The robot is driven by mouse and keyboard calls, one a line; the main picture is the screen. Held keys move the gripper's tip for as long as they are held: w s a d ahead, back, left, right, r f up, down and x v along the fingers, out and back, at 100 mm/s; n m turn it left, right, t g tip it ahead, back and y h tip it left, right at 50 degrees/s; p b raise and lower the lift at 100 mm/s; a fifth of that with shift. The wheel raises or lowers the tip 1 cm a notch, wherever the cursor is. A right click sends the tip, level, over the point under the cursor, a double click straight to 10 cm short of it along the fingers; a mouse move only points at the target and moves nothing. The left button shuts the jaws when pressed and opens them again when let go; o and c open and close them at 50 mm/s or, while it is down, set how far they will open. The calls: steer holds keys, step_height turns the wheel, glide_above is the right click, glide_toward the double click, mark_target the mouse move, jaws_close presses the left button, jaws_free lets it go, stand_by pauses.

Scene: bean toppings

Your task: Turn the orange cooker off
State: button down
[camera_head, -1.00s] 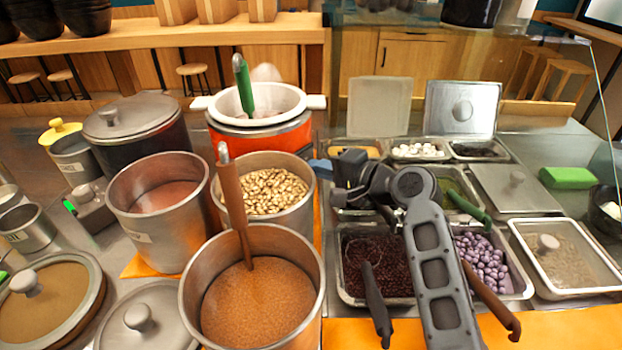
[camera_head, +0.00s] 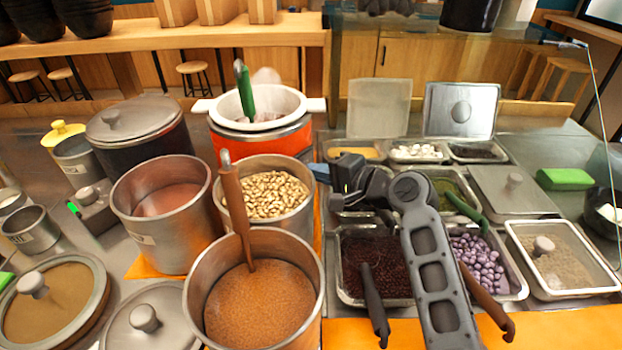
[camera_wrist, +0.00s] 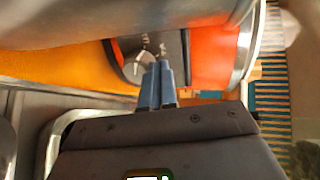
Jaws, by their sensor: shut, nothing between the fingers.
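The orange cooker (camera_head: 263,141) stands at the back middle in the head view, with a white pot and a green-handled ladle in it. Its orange side (camera_wrist: 212,62) shows in the wrist view, next to a dark panel with a round silver knob (camera_wrist: 138,68). My gripper (camera_wrist: 158,68) has its blue-grey fingers together, with the tips at the knob's edge. I cannot tell whether they touch it. In the head view my gripper (camera_head: 321,171) reaches left toward the cooker's side, partly behind the bean pot. The knob is hidden there.
A steel pot of beans (camera_head: 268,218) stands close in front of the cooker. A pot of brown grain (camera_head: 262,325) with a ladle is nearer. Metal topping trays (camera_head: 519,288) fill the right, under and beside my arm. A dark lidded pot (camera_head: 140,140) stands left.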

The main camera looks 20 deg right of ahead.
steer(key=shift+f+p+v, duration=0.25)
steer(key=shift+p+v, duration=0.2)
steer(key=shift+v, duration=1.05)
steer(key=shift+f+p+v, duration=0.2)
steer(key=shift+p+v, duration=0.25)
steer(key=shift+v, duration=1.05)
steer(key=shift+s+d, duration=0.1)
steer(key=shift+d, duration=0.05)
